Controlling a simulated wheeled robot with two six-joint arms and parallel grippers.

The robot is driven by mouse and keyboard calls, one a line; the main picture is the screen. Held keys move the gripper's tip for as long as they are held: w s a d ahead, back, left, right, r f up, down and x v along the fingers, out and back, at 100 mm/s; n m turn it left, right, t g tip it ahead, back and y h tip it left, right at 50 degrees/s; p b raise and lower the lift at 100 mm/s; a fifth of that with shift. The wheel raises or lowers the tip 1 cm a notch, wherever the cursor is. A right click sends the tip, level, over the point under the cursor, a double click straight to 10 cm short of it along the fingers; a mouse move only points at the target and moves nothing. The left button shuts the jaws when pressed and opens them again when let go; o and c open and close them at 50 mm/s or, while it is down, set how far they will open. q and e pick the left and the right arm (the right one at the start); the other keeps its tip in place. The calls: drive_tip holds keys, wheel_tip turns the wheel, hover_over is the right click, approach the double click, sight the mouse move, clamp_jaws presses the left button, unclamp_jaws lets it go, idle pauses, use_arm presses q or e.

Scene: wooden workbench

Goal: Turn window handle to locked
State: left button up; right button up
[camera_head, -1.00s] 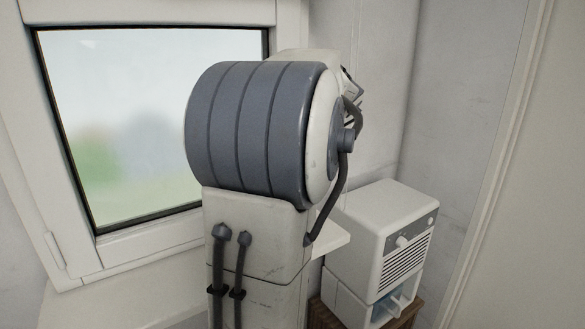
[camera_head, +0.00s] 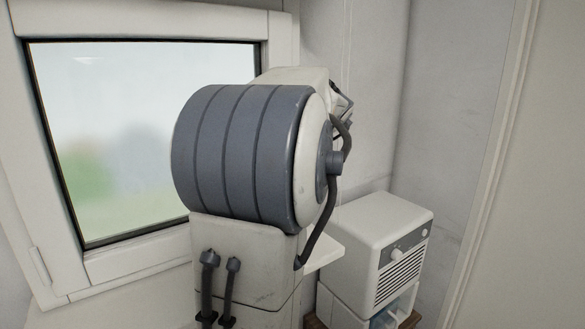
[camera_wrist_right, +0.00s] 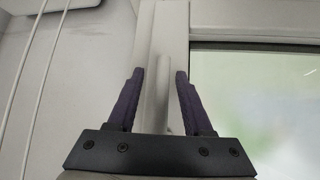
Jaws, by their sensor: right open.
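The window (camera_head: 150,140) fills the left of the head view, with its pale frame (camera_head: 110,262) around the glass. In the right wrist view the window frame and glass (camera_wrist_right: 255,90) show at the right. A pale upright bar, seemingly the window handle (camera_wrist_right: 154,100), stands against the frame between my right gripper's fingers. My right gripper (camera_wrist_right: 160,73) is open, with one dark purple finger on each side of the bar. I cannot tell whether either finger touches it. In the head view my own arm hides the handle and this gripper. My left gripper is not in view.
A white boxy appliance (camera_head: 385,235) with a vent and knob stands at the right in the head view. Pale walls close in behind and at the right. Thin white cords (camera_wrist_right: 38,70) hang by the wall in the wrist view.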

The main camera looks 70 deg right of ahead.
drive_tip(key=shift+r, duration=0.1)
drive_tip(key=v, duration=1)
drive_tip(key=shift+p, duration=0.3)
drive_tip(key=shift+s+a, duration=0.1)
